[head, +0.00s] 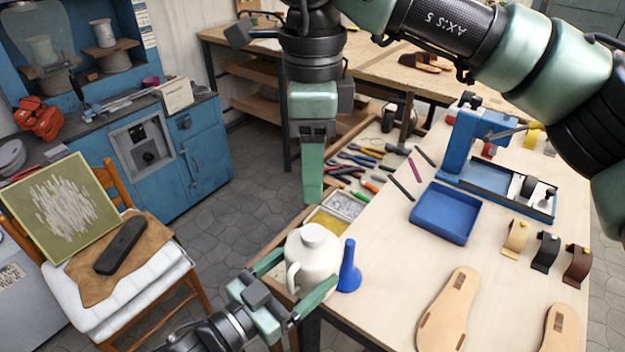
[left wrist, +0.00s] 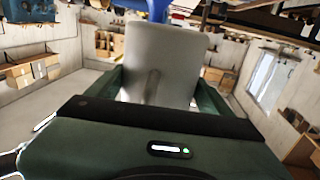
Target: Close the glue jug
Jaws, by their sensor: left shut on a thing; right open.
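The glue jug (head: 312,262) is a cream-white, round jug with a side handle, upright at the table's near left corner. A pale round cap (head: 314,234) shows on its mouth; I cannot tell how tightly it sits. My left gripper (head: 304,290) is shut on the jug, with its green fingers on either side of the body. In the left wrist view the jug's pale body (left wrist: 165,62) fills the space between the fingers. My right gripper (head: 312,198) is above the jug, pointing down, empty, and seen edge-on. It is open and apart from the cap.
A blue funnel (head: 349,268) stands close to the jug's right. A blue tray (head: 446,212), sandal soles (head: 448,312) and a blue press (head: 470,140) are on the table (head: 385,285). Several hand tools lie behind the jug. A chair (head: 130,285) stands at the left.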

